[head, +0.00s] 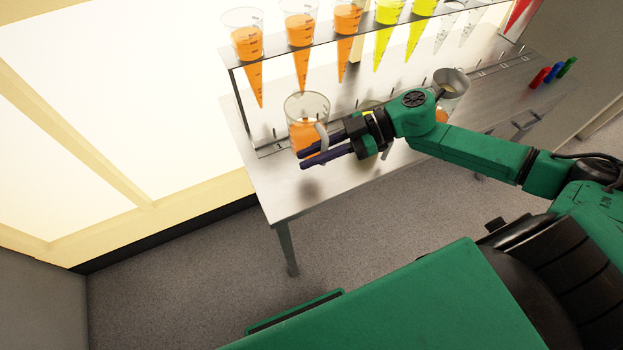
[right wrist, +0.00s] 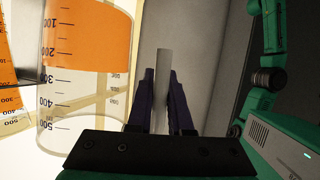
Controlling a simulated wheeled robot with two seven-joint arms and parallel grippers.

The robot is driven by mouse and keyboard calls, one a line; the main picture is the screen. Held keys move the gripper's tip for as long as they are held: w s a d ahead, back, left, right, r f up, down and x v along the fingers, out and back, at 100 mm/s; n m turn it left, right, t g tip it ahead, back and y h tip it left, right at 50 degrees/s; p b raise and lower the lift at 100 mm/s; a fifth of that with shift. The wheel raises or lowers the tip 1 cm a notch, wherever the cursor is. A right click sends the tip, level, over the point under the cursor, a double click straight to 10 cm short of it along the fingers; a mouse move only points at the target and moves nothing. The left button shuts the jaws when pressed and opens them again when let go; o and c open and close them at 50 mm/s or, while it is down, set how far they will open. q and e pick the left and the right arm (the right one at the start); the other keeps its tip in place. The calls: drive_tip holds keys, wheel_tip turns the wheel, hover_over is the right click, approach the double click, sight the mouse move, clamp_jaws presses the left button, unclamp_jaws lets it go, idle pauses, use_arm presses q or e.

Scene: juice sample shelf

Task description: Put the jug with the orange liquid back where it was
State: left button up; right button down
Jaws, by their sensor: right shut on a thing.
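The clear jug with the orange liquid (head: 305,106) is above the left end of the metal table, below the rack of cones. It also fills the left of the right wrist view (right wrist: 85,95), with a printed scale. My right gripper (head: 303,158) is shut on the jug's handle; in the right wrist view the pale handle (right wrist: 162,62) stands between its two dark fingers. The jug looks close to upright. A shadow lies on the table below the gripper; I cannot tell the jug's exact height. My left gripper is not in view.
A rack (head: 290,50) above the table (head: 285,205) holds several cones with orange, yellow and clear contents. Another jug with yellow (head: 369,105) is partly hidden behind my gripper. The table's front left corner is bare.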

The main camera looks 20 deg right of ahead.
wheel_tip(320, 180, down, 10)
drive_tip(key=shift+r+b, duration=0.15)
drive_tip(key=shift+b, duration=0.25)
drive_tip(key=c, duration=0.8)
unclamp_jaws()
drive_tip(key=shift+c, duration=0.2)
